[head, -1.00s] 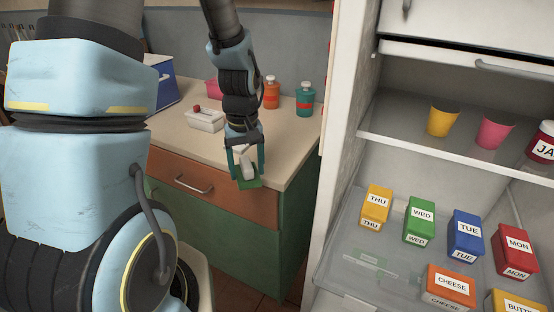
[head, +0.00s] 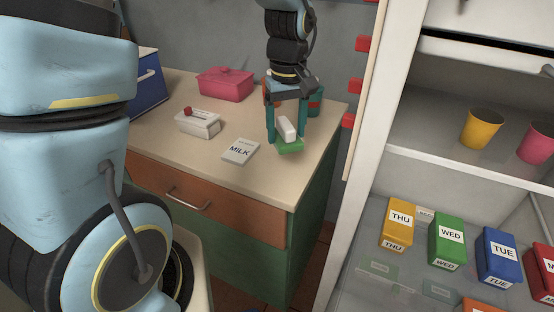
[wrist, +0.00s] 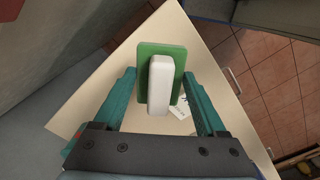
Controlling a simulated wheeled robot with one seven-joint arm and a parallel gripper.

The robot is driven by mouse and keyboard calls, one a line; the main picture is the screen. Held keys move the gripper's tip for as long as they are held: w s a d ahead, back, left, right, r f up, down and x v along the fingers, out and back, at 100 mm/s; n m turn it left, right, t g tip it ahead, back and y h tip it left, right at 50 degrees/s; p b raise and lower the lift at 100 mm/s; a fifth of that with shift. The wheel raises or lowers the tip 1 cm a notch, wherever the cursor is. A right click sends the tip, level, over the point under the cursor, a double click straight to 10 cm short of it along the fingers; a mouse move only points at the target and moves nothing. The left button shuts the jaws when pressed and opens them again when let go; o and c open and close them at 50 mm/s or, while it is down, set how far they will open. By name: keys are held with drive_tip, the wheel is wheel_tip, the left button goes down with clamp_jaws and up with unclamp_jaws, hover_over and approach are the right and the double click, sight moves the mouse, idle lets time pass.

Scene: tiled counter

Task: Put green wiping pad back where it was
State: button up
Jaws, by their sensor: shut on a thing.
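The green wiping pad (head: 290,149) has a white block-shaped handle (head: 287,129) on top. My gripper (head: 287,140) is shut on it, with one teal finger at each side. In the wrist view the green pad (wrist: 176,53) and its white handle lie between the fingertips. The pad is over the right part of the beige counter (head: 215,175). I cannot tell whether its underside touches the counter.
A MILK card (head: 240,151) lies flat left of the pad. A white container (head: 197,123), a pink box (head: 226,84) and a blue box (head: 146,80) stand farther left. A teal bottle (head: 316,97) is partly hidden behind my gripper. An open fridge (head: 372,160) stands right.

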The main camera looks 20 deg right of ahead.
drive_tip(key=f, duration=0.3)
drive_tip(key=w+f+p, duration=0.1)
drive_tip(key=f, duration=0.1)
drive_tip(key=shift+f, duration=0.25)
drive_tip(key=shift+f+p, duration=0.3)
drive_tip(key=shift+f, duration=1.95)
drive_tip(key=shift+f, duration=0.15)
drive_tip(key=o, duration=1.2)
drive_tip(key=shift+o, duration=0.2)
wheel_tip(320, 180, up, 12)
drive_tip(key=shift+r+b, duration=0.15)
drive_tip(key=shift+b, duration=0.9)
drive_tip(key=w+a+m+t, duration=0.1)
drive_tip(key=a, duration=2.4)
drive_tip(key=shift+w+a+f+m+t, duration=0.2)
drive_tip(key=shift+w+f+m+t, duration=0.1)
drive_tip(key=shift+f, duration=0.1)
